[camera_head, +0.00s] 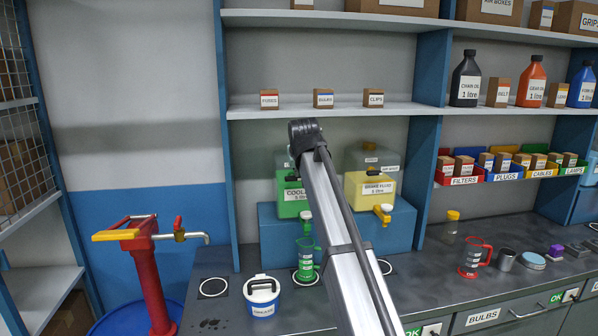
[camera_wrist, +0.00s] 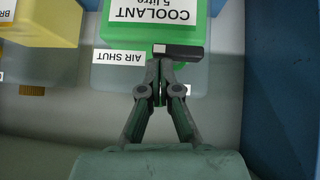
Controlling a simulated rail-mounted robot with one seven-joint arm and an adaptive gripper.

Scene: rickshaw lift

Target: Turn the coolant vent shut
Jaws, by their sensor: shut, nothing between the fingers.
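The green coolant container (camera_head: 288,196) stands on the blue stand, partly hidden by my arm. In the wrist view it appears upside down at the top, with its white COOLANT label (camera_wrist: 157,13). The vent lever, a black bar with a grey end (camera_wrist: 188,51), lies crosswise below that label. An upside-down AIR SHUT label (camera_wrist: 130,57) is to its left in the wrist view. My gripper (camera_wrist: 160,66) is shut and empty, its fingertips at the lever's grey end; I cannot tell whether they touch. The head view does not clearly show the fingers.
A yellow brake fluid container (camera_head: 371,190) with its own dark lever stands to the right on the blue stand (camera_head: 400,230). A green jug (camera_head: 306,262) and a white-and-blue tub (camera_head: 262,296) stand below. A shelf (camera_head: 420,108) with small boxes runs above.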

